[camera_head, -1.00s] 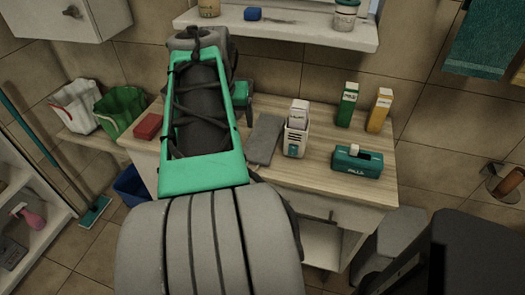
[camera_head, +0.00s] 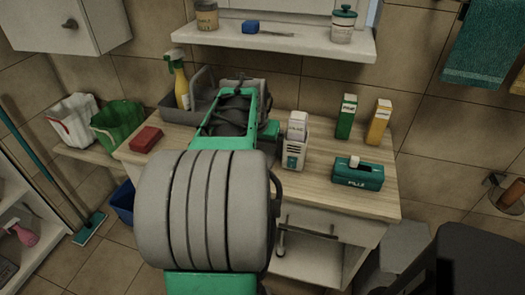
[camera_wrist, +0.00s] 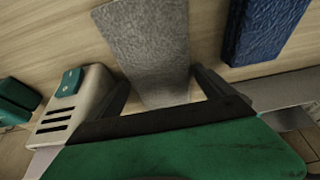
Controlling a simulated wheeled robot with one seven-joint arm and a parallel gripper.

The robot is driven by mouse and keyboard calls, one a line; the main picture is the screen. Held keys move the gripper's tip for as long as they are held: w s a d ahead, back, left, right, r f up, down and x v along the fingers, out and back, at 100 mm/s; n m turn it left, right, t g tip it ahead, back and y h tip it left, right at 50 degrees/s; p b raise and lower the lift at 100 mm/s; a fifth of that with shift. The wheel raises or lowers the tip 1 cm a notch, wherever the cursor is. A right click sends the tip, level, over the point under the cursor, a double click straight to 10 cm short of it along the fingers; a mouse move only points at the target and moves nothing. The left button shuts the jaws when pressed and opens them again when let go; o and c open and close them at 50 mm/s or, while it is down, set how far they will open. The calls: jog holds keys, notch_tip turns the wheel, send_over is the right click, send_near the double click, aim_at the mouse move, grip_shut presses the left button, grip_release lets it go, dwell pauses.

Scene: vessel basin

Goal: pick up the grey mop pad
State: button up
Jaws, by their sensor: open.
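The grey mop pad (camera_wrist: 145,40) lies flat on the wooden counter in the wrist view, a fuzzy grey strip running from the top edge down between my gripper's fingers. My gripper (camera_wrist: 162,82) is open, with one dark finger at each side of the pad's near end. I cannot tell how far the fingertips are above the counter. In the head view my own arm hides the pad and the gripper.
A white container (camera_head: 295,145) stands close beside the pad; its slotted side shows in the wrist view (camera_wrist: 75,105). A blue textured block (camera_wrist: 265,28) lies on the pad's other side. A teal box (camera_head: 357,174), green and yellow cartons (camera_head: 346,117) and a red block (camera_head: 145,139) are on the counter (camera_head: 340,200).

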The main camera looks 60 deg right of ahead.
jog(key=shift+c, duration=0.4)
jog(key=c, duration=1.1)
jog(key=shift+o, duration=0.2)
jog(key=shift+r, duration=0.2)
